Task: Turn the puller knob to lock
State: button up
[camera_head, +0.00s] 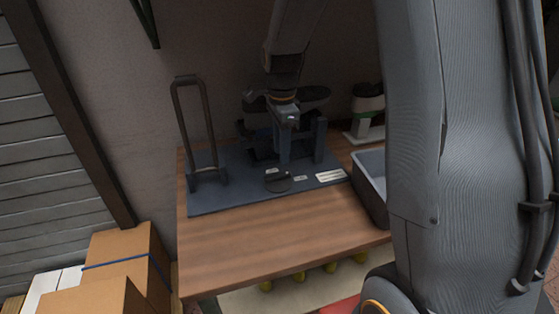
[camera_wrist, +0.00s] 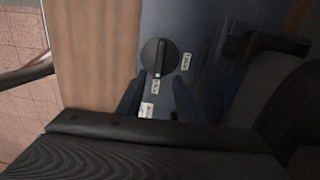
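The puller knob (camera_wrist: 159,56) is a round black dial with a raised bar across it, on the blue-grey board (camera_head: 225,198). The bar's white dot points down in the wrist view, toward a small white label (camera_wrist: 153,86); another label (camera_wrist: 186,61) is to the right of the knob. Their lettering is too small to read surely. In the head view the knob (camera_head: 278,183) is near the board's front edge. My gripper (camera_wrist: 160,89) seems open and empty, its two dark fingers spread below the knob in the wrist view. I cannot tell its height above the board.
A dark shoe last (camera_head: 312,95) on a stand is close behind my gripper. A black upright loop handle (camera_head: 190,95) stands at the left of the board. A grey bin (camera_head: 368,190) is at the right. The wooden table (camera_head: 275,240) is clear in front.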

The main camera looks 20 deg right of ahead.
aim_at(283, 174)
jog(key=f, duration=0.2)
jog(key=f+p, duration=0.1)
jog(key=f, duration=0.4)
jog(key=shift+s+d+f, duration=0.1)
jog(key=shift+d+f, duration=0.05)
jog(key=shift+d, duration=0.1)
jog(key=shift+c, duration=0.6)
grip_shut()
